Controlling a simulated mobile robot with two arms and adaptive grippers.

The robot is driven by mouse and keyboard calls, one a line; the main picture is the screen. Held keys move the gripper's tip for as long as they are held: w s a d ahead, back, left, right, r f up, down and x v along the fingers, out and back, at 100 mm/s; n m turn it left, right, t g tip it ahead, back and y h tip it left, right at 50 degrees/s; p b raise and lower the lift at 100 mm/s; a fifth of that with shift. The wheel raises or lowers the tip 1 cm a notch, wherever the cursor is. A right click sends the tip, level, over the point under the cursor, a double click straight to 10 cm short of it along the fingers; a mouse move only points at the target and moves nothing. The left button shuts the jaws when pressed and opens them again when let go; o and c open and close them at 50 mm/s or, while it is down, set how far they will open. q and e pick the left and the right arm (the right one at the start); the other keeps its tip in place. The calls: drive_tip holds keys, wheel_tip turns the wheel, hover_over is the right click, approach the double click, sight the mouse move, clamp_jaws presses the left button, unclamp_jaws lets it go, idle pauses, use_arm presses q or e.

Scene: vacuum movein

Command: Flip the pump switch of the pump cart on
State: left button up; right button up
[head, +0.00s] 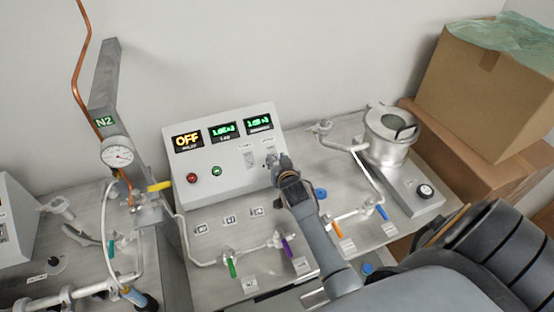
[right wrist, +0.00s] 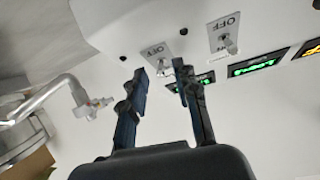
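The grey control box (head: 232,160) has an orange OFF display, two green number displays, and red and green buttons. Two toggle switches are on its right part: one on the left (head: 249,158) and one on the right (head: 269,157). My right gripper (head: 284,163) is at the right-hand switch. In the right wrist view the open fingers (right wrist: 160,70) stand on both sides of that switch (right wrist: 163,66), apart from each other; contact cannot be told. The other switch (right wrist: 229,43) is outside them. Both plates show OFF. My left gripper is not in view.
Pipes with coloured valve handles, including a purple one (head: 287,246), run across the steel cart top. A metal vessel (head: 388,140) stands to the right, with a cardboard box (head: 485,85) behind it. A gauge (head: 117,155) on an N2 post stands left.

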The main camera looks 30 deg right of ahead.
sight(273, 154)
clamp_jaws()
drive_tip(key=shift+r, duration=0.1)
drive_tip(key=r+g, duration=0.1)
drive_tip(key=g, duration=0.1)
drive_tip(key=w+g+y, duration=0.1)
drive_tip(key=g, duration=0.1)
drive_tip(key=shift+w+d+r, duration=0.1)
drive_tip(key=shift+w+r, duration=0.05)
drive_tip(key=shift+r, duration=0.2)
drive_tip(key=shift+w+d+r+g+y, duration=0.1)
drive_tip(key=shift+w+r+g+y, duration=0.1)
drive_tip(key=shift+g, duration=0.4)
drive_tip(key=shift+w+r+g+y, duration=0.1)
drive_tip(key=shift+w+r+g, duration=0.1)
drive_tip(key=shift+g, duration=0.4)
drive_tip(key=shift+w+d+r+n+g+y, duration=0.1)
drive_tip(key=shift+w+n+g+y, duration=0.15)
drive_tip(key=shift+g, duration=0.55)
drive_tip(key=shift+w+d+n+g+y, duration=0.15)
drive_tip(key=shift+w+g, duration=0.15)
drive_tip(key=shift+g, duration=0.5)
drive_tip(key=shift+a, duration=0.1)
drive_tip(key=shift+o, duration=1.2)
unclamp_jaws()
drive_tip(key=shift+w, duration=0.1)
